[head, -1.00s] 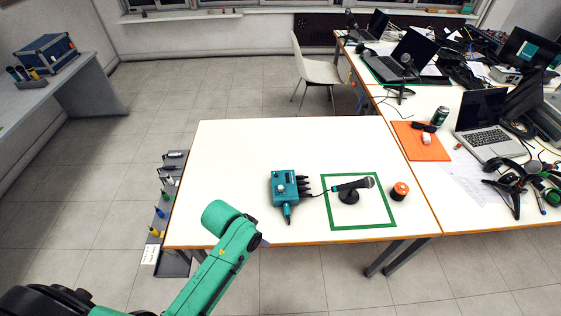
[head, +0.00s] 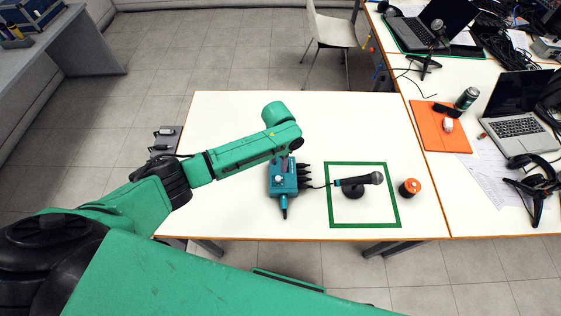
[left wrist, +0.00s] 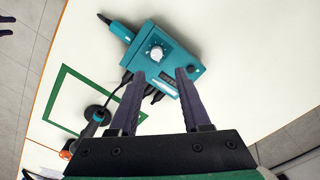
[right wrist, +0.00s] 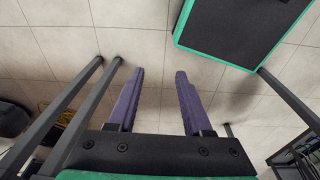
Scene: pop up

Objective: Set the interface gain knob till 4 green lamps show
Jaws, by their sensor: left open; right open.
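The teal interface box (head: 280,186) lies on the white table, with plugs and a cable on its right side. It also shows in the left wrist view (left wrist: 176,45), with its white gain knob (left wrist: 156,52) on the top face. In the head view my left wrist hides part of the box. My right gripper (right wrist: 161,72) is open and empty over the floor.
A microphone (head: 360,181) on a stand is inside a green square outline (head: 392,222) right of the box. An orange-topped jar (head: 410,187) stands beside the outline. The white table (head: 350,115) is clear behind. A laptop and headphones are on the right table.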

